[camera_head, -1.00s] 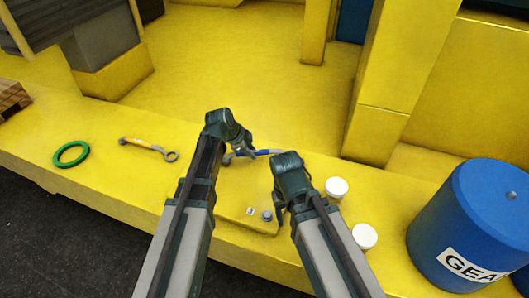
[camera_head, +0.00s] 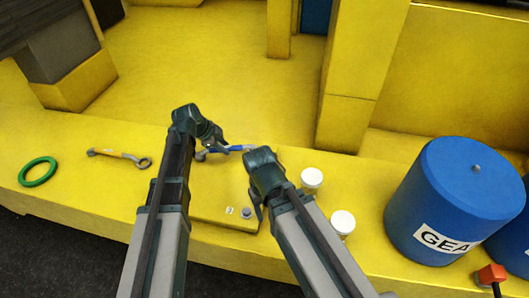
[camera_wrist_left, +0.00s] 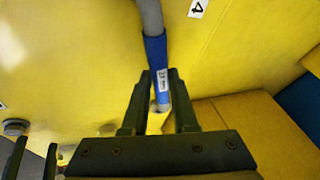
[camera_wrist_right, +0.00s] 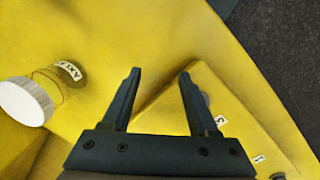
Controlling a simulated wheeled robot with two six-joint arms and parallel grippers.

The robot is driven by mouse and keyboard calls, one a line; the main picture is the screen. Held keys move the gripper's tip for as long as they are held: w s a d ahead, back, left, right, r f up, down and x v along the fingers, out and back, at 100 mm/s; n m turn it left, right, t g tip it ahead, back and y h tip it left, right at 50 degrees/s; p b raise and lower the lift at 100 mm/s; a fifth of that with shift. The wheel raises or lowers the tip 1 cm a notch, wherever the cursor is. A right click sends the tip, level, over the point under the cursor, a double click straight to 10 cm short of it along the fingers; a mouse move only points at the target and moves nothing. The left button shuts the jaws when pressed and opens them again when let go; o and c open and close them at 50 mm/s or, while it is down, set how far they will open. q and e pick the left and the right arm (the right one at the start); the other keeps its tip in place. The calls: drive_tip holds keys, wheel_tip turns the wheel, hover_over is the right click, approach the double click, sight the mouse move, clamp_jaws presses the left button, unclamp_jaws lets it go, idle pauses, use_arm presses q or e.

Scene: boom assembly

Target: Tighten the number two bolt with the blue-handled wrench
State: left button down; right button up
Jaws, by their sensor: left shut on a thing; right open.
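The blue-handled wrench (camera_head: 234,149) lies over the yellow surface at the middle of the head view. My left gripper (camera_head: 219,143) is shut on its blue handle, which shows between the fingers in the left wrist view (camera_wrist_left: 156,62). A bolt (camera_head: 247,212) sits on the raised yellow plate (camera_head: 212,207), with a small white number label (camera_head: 230,211) whose digit is hard to read. My right gripper (camera_wrist_right: 156,76) is open and empty above the plate's edge. In the right wrist view its finger partly covers one bolt (camera_wrist_right: 206,99). My arms hide other parts of the plate.
Two white-lidded jars (camera_head: 312,178) (camera_head: 342,222) stand right of my right gripper. A yellow-handled wrench (camera_head: 120,155) and a green ring (camera_head: 37,171) lie at left. A large blue drum (camera_head: 455,200) stands at right. The yellow ledge ends at a dark floor in front.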

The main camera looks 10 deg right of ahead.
use_arm(q)
drive_tip(key=shift+w, duration=0.2)
idle(0.3)
drive_tip(key=shift+w+m, duration=0.35)
drive_tip(key=shift+m, duration=0.15)
drive_tip(key=shift+w, duration=0.1)
drive_tip(key=shift+w+g, duration=0.25)
drive_tip(key=shift+g, duration=0.05)
drive_tip(key=shift+w+m, duration=0.15)
drive_tip(key=shift+m, duration=0.25)
drive_tip(key=shift+w+m+h, duration=0.15)
drive_tip(key=shift+m+h, duration=0.25)
use_arm(e)
drive_tip(key=shift+f, duration=0.15)
drive_tip(key=shift+s, duration=0.1)
